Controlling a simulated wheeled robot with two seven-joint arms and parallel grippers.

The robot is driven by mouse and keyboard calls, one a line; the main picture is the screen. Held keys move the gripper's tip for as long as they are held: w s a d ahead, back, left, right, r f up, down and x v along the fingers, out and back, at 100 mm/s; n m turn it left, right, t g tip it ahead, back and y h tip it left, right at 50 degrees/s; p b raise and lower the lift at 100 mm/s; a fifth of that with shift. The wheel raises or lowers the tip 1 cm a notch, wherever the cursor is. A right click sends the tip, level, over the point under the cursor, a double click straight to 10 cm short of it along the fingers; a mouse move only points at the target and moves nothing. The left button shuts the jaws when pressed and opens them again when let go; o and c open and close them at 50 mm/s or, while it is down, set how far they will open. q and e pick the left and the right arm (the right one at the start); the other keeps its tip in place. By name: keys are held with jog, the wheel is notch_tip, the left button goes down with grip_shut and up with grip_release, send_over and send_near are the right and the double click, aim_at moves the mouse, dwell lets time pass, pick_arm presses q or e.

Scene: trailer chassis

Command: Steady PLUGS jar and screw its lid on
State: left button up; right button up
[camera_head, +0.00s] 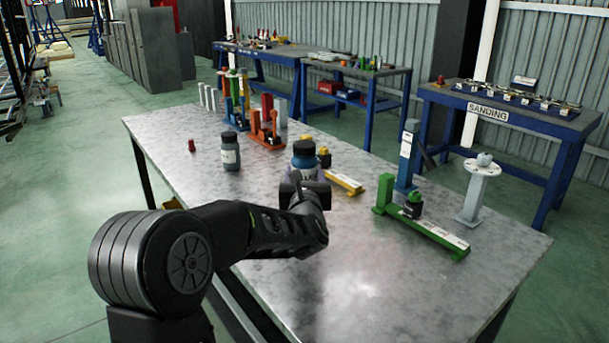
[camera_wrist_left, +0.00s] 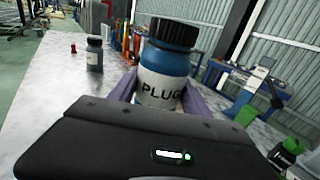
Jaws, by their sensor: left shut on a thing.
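The PLUGS jar (camera_head: 304,161) is blue with a white label and stands upright at the middle of the metal table. It also shows large in the left wrist view (camera_wrist_left: 163,88), with "PLUG" readable. A black ribbed lid (camera_wrist_left: 173,34) sits on its top; I cannot tell whether it is threaded tight. My left gripper (camera_head: 306,176) is shut on the jar's body, and its purple fingers flank the label in the left wrist view (camera_wrist_left: 161,97). My right gripper is not in view.
A grey jar with a dark lid (camera_head: 230,152) and a small red piece (camera_head: 191,145) stand to the left. Orange (camera_head: 267,137), yellow (camera_head: 344,183) and green (camera_head: 428,228) fixtures stand behind and right. A pale pedestal (camera_head: 478,190) is far right. The front right tabletop is bare.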

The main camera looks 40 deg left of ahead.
pick_arm(q)
grip_shut()
dwell(0.3)
dwell(0.5)
